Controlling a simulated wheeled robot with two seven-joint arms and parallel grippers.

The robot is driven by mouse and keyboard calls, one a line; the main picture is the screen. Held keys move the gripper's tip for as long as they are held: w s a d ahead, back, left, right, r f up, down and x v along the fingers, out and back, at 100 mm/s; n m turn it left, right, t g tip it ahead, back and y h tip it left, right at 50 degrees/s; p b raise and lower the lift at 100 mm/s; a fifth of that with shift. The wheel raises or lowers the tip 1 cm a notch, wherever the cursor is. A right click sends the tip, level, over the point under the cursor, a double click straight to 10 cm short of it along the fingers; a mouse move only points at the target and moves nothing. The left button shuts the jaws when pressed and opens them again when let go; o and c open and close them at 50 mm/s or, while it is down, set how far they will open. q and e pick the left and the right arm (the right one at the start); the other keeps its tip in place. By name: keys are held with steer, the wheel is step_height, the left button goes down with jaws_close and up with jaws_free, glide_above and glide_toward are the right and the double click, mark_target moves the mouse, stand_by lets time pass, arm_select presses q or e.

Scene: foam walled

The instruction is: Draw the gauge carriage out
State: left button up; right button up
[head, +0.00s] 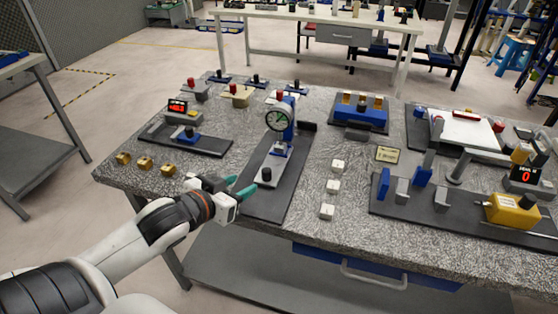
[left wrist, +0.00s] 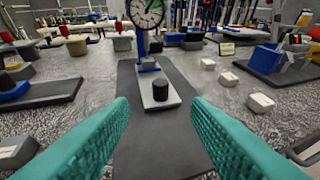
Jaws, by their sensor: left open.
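The gauge carriage (head: 263,183) is a light grey plate with a black knob (head: 267,174) at its near end. It lies on a long dark base (head: 290,181), below a round dial gauge (head: 277,118) on a blue post. My left gripper (head: 238,187) has green fingers, is open and empty, and is just left of the knob in the head view. In the left wrist view the carriage (left wrist: 148,101) and its knob (left wrist: 160,90) lie ahead, between the spread fingers (left wrist: 160,112) in the picture and apart from them. My right gripper is not in view.
Several brass blocks (head: 145,163) lie at the table's left edge. White blocks (head: 333,186) stand right of the dark base. A dark fixture (head: 215,146) with a red display is behind left, and another with a yellow box (head: 512,211) is at right.

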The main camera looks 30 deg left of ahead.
mark_target(264, 172)
arm_select(q)
steer(key=shift+w, duration=0.25)
steer(key=x, duration=0.3)
steer(key=shift+w, duration=0.25)
steer(key=x, duration=0.6)
steer(key=shift+w+d+f, duration=0.1)
steer(key=shift+w+f, duration=0.1)
steer(key=shift+w, duration=0.1)
steer(key=shift+w+f, duration=0.2)
steer(key=shift+w, duration=0.25)
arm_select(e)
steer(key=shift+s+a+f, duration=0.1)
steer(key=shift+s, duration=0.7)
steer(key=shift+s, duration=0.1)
arm_select(q)
steer(key=shift+c, duration=1.1)
jaws_close()
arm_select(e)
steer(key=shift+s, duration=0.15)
